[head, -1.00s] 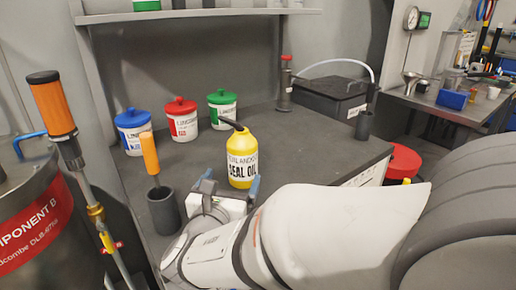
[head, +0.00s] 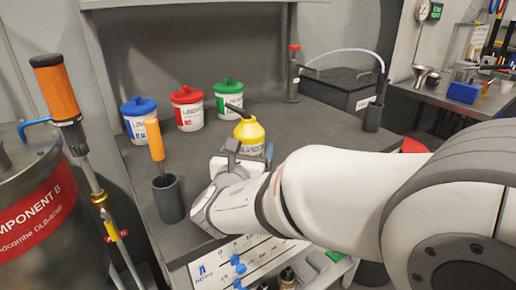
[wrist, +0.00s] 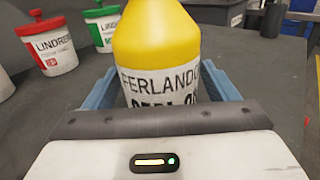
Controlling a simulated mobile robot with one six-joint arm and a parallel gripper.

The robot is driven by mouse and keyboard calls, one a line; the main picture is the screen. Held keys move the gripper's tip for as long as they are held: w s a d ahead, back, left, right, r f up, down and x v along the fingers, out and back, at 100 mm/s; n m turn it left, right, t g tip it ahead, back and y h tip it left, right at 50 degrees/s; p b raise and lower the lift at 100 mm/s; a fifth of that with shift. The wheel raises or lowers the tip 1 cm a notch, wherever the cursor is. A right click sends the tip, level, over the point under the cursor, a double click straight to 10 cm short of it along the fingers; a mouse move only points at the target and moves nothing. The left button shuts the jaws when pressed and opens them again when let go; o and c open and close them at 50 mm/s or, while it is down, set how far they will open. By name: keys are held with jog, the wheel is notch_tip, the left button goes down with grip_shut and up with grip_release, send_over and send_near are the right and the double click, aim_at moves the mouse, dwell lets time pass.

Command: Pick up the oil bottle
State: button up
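The yellow oil bottle (head: 249,131) with a dark spout stands upright on the dark workbench. In the wrist view the bottle (wrist: 157,40) fills the middle, with its white label partly hidden by my gripper body. My gripper (head: 250,152) is right at the bottle, low on its near side. In the wrist view its blue fingers are spread, one on each side of the bottle; whether either touches it I cannot tell. My gripper and arm hide the bottle's lower part in the head view.
Blue (head: 139,118), red (head: 188,107) and green (head: 229,99) lidded tubs stand behind the bottle. A dark cup (head: 168,197) with an orange-handled tool (head: 154,139) stands left of my gripper. A black box (head: 341,87) is at the back right.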

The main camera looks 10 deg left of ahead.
jog(key=c, duration=1.2)
